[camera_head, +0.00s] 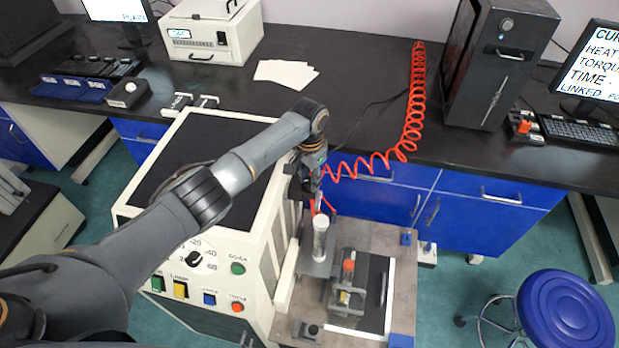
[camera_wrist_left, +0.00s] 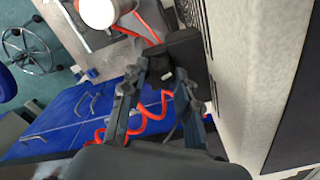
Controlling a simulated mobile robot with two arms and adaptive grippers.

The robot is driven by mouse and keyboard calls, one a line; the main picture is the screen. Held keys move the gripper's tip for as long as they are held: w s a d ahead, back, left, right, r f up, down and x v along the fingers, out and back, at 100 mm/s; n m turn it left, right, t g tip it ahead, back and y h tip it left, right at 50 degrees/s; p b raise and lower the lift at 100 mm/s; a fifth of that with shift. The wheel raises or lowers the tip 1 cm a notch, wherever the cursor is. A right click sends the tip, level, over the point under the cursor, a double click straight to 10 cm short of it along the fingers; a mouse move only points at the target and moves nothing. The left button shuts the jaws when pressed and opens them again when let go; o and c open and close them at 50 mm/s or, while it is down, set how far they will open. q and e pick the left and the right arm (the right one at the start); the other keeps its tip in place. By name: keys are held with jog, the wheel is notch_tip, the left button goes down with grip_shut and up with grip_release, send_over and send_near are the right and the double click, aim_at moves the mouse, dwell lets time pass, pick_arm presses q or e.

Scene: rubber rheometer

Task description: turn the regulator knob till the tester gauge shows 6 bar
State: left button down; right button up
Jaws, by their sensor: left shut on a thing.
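My right gripper is not in view.
A coiled red hose (camera_head: 410,110) runs from the bench to near my left gripper. A grey stand (camera_head: 348,310) with a small fixture is in front of the cylinder. A blue stool (camera_head: 565,308) is at the right. The front panel (camera_head: 205,255) has a dial and coloured buttons.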

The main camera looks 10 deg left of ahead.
pick_arm(q)
jog(key=c, duration=1)
grip_release()
jog(key=shift+r, duration=0.1)
notch_tip(320, 180, up, 12)
jog(key=shift+f, duration=0.1)
dwell(0.4)
